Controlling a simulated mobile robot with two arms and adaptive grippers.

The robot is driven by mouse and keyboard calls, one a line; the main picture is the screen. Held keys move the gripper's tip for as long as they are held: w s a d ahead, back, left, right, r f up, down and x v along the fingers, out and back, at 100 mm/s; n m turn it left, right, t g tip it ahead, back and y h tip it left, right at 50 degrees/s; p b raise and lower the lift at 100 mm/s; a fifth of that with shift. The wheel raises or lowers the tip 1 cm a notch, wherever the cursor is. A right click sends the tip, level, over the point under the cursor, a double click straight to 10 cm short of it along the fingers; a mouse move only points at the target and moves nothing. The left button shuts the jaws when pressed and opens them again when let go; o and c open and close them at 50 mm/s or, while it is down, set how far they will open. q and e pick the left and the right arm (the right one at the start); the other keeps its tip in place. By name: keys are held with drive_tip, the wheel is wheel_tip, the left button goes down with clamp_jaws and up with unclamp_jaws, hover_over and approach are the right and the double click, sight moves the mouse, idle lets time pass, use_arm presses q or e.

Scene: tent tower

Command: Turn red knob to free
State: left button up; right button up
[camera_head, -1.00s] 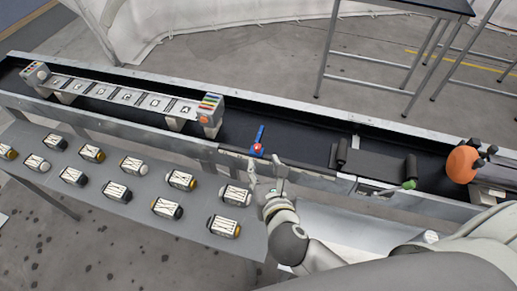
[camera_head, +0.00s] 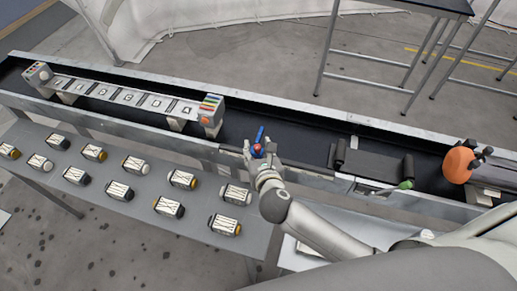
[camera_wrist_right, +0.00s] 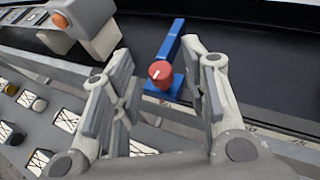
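The red knob (camera_wrist_right: 160,74) has a white mark on its top and sits on a blue base with a long blue bar (camera_wrist_right: 171,40), on the near rim of the conveyor. In the head view the blue bar (camera_head: 260,134) shows beyond my right gripper (camera_head: 259,151), which partly covers the red knob. My right gripper also shows in the right wrist view (camera_wrist_right: 156,55), its two fingers spread wide. The knob is seen between the fingers, with a gap on both sides and no visible contact. My left gripper is not in view.
A long dark conveyor (camera_head: 297,143) runs across the view. A raised rack with lettered tiles (camera_head: 125,95) stands on its left part. Several labelled cylinders lie on the grey table (camera_head: 150,232) in front. An orange round object (camera_head: 459,165) is at the right, near a green knob (camera_head: 406,184).

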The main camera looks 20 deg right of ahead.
clamp_jaws()
drive_tip(key=shift+d+r+n+y+p, duration=0.15)
drive_tip(key=shift+n+y+p, duration=0.15)
drive_tip(key=shift+p, duration=0.25)
drive_tip(key=shift+n+y+p, duration=0.35)
drive_tip(key=shift+n+y, duration=0.15)
drive_tip(key=shift+y, duration=0.1)
unclamp_jaws()
drive_tip(key=shift+s, duration=0.1)
drive_tip(key=v, duration=1.1)
drive_tip(key=shift+s, duration=0.45)
